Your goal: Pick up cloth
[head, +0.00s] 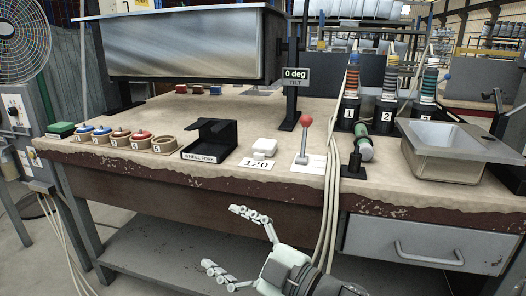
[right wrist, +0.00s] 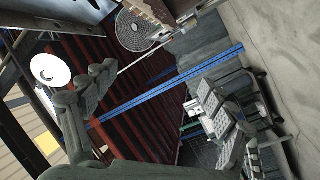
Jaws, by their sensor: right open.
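I cannot make out a cloth for certain. A small white item (head: 265,147) lies on the workbench (head: 160,110), just behind a label reading 120; whether it is folded cloth or something solid I cannot tell. My right gripper (head: 220,237) is in front of the bench, below its front edge, with its fingers spread and nothing between them. In the right wrist view its two fingers (right wrist: 152,78) are also apart and empty. My left gripper is not in view.
A black holder (head: 209,140) and a red-knobbed lever (head: 304,140) flank the white item. Several coloured round pots (head: 120,138) stand left. A metal basin (head: 445,148) and numbered spools (head: 388,95) stand right. A large steel bin (head: 185,45) is behind. Cables hang over the front edge.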

